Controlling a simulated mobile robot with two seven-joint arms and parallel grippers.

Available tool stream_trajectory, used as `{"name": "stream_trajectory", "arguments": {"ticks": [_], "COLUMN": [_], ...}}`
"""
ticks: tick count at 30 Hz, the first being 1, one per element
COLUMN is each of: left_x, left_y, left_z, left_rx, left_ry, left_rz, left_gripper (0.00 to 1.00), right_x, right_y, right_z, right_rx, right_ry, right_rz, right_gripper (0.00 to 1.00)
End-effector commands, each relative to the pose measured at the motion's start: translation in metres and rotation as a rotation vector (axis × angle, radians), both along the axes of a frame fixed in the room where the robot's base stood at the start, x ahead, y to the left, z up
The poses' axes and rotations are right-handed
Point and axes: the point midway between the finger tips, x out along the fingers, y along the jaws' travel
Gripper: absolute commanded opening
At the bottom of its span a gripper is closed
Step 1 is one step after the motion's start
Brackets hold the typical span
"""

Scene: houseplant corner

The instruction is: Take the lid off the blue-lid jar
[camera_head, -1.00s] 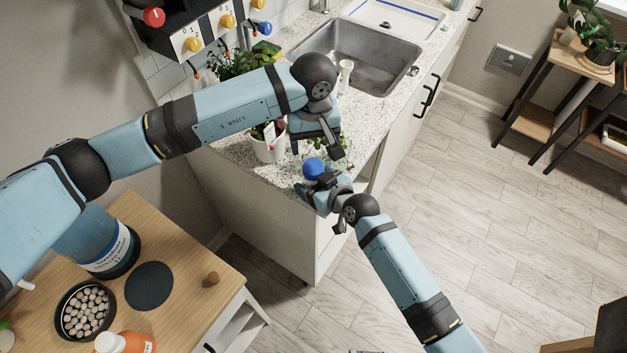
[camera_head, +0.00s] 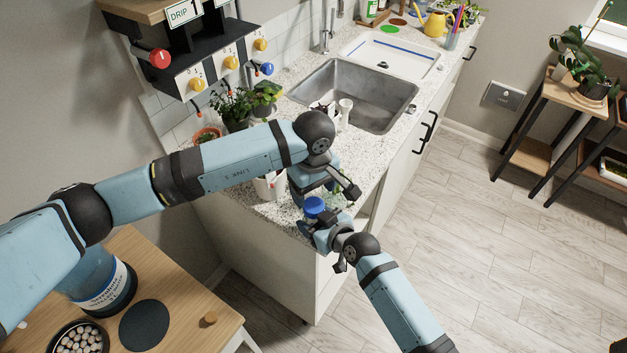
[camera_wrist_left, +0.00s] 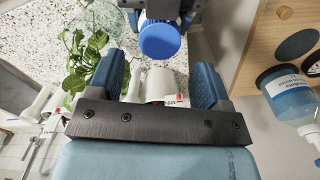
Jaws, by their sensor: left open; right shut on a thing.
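The blue lid (camera_head: 313,206) sits on the jar above the front corner of the counter; the jar's body is mostly hidden by my right gripper (camera_head: 318,226). My right gripper is shut on the jar. My left gripper (camera_head: 325,194) is open and just behind the lid, with nothing between its fingers. In the left wrist view the blue lid (camera_wrist_left: 160,40) lies beyond and between the open fingers of my left gripper (camera_wrist_left: 157,80), apart from them. The right gripper's dark fingers show at that view's top edge.
The sink (camera_head: 358,95) is behind. A wooden table (camera_head: 190,285) with a large bottle (camera_head: 100,285) and a bowl of pebbles (camera_head: 80,340) is at lower left.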

Motion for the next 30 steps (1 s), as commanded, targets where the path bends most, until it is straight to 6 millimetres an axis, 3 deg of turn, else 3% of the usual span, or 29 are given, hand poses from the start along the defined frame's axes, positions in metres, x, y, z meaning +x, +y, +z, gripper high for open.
{"name": "stream_trajectory", "arguments": {"ticks": [3, 9, 20, 27, 30], "left_x": [-0.001, 0.000, 0.000, 0.000, 0.000], "left_y": [0.000, 0.000, 0.000, 0.000, 0.000], "left_z": [-0.020, -0.042, -0.049, -0.048, -0.048], "left_rx": [0.001, 0.000, 0.000, 0.000, 0.000], "left_ry": [0.003, 0.001, 0.000, 0.000, 0.000], "left_rz": [0.001, -0.001, -0.002, -0.002, -0.002], "left_gripper": [0.72, 0.72, 0.72, 0.22, 0.22], "right_x": [0.000, 0.000, 0.000, 0.000, 0.000], "right_y": [0.000, 0.000, 0.000, 0.000, 0.000], "right_z": [0.000, 0.000, 0.000, 0.000, 0.000], "right_rx": [-0.001, -0.001, -0.001, -0.001, -0.001], "right_ry": [0.001, 0.001, 0.001, 0.001, 0.001], "right_rz": [0.000, 0.000, 0.000, 0.000, 0.000], "right_gripper": [0.00, 0.00, 0.00, 0.00, 0.00]}}
